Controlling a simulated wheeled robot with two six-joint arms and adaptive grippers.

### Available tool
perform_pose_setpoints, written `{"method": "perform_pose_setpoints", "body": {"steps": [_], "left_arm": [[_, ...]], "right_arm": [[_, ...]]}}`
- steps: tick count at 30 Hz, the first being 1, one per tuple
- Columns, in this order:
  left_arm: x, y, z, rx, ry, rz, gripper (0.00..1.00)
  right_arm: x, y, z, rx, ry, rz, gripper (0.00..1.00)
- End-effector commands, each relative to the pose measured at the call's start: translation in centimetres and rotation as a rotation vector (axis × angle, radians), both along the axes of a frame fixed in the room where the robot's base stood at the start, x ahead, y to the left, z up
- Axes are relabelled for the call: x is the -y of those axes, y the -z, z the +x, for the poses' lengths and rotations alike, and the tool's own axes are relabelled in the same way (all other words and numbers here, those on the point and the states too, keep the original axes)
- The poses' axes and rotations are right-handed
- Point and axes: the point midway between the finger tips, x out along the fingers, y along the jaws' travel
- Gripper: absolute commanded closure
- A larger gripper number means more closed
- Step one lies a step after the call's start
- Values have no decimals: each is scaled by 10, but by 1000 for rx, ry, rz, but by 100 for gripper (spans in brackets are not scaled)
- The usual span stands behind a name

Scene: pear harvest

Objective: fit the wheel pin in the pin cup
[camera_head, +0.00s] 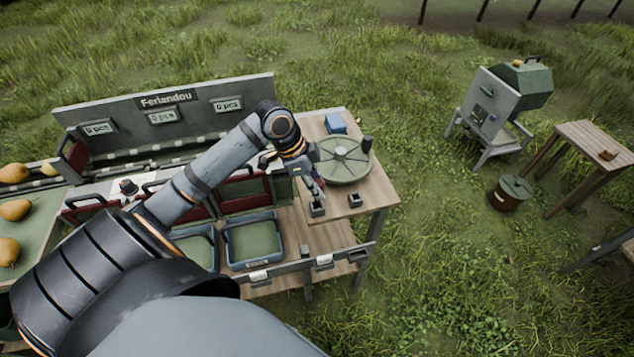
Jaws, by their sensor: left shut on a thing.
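My left gripper (309,182) reaches over the wooden table from the left, with its fingers pointing down. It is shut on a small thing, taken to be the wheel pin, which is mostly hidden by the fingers. Just below the fingertips a small dark cup (317,209) stands on the table; I cannot tell whether the held thing touches it. A second small dark holder (355,200) stands to its right. I cannot tell for sure which is the pin cup. The green spoked wheel (342,164) lies flat behind them, with a dark knob (367,145) at its right edge. My right gripper is not in view.
A blue box (336,122) sits behind the wheel. The sorting stand (170,92) with trays and pears (14,209) is at left. A green-topped machine (490,110), a lidded bucket (509,192) and another table (588,139) stand on grass at right.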

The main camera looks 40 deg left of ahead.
Motion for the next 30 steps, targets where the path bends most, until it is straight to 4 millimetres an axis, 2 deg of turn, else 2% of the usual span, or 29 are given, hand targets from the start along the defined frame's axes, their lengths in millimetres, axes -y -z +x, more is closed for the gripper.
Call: {"method": "perform_pose_setpoints", "body": {"steps": [30], "left_arm": [[0,5,0,0,0,0,100]], "right_arm": [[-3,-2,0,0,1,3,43]]}}
